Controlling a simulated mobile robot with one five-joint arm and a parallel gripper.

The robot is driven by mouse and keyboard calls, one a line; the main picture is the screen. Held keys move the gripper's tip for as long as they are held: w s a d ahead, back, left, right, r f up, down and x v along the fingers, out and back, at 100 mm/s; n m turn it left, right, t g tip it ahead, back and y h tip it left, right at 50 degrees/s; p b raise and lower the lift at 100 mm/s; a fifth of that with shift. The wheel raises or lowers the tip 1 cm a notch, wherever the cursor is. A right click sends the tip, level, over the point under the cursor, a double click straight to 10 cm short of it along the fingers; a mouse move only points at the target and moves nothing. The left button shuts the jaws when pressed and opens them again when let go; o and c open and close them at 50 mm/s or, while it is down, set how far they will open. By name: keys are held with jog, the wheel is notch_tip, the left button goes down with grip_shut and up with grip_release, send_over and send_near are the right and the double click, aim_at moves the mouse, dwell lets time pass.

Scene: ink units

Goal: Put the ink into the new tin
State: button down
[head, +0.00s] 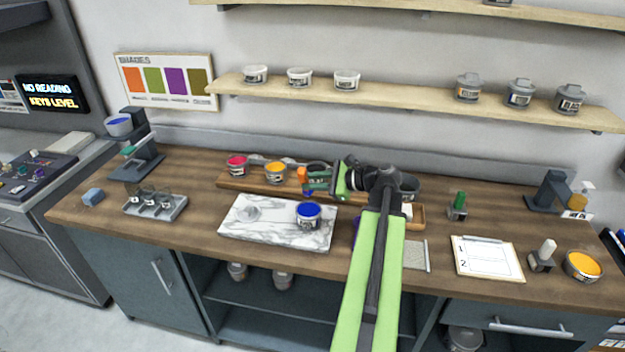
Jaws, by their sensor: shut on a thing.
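My gripper (316,184) is above the back of the worktop, near the wooden rack, behind the marble slab (275,237). It is shut on a small tool whose shape is mostly hidden; a blue patch shows just below the fingers. An open tin of blue ink (308,222) stands on the slab's right part, below and in front of the gripper. Tins of red ink (237,170) and yellow-orange ink (275,177) stand in the rack. I cannot tell which tin is the new one.
Several white tins (300,78) and grey lidded tins (520,95) stand on the wall shelf. A metal tray (178,207) is at left. A clipboard (487,262) and a tin of orange ink (583,267) are at right. My arm hides part of the middle worktop.

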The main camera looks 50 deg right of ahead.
jog(key=f+b, duration=0.4)
jog(key=d+f+b, duration=0.1)
jog(key=f+b, duration=0.2)
jog(key=shift+w+f, duration=0.1)
jog(key=shift+w, duration=0.15)
jog(key=shift+w+d+f+b, duration=0.1)
jog(key=shift+f+b, duration=0.2)
jog(key=shift+f, duration=0.05)
notch_tip(320, 180, up, 8)
jog(key=p, duration=0.8)
jog(key=shift+r, duration=0.15)
jog(key=shift+f, duration=0.45)
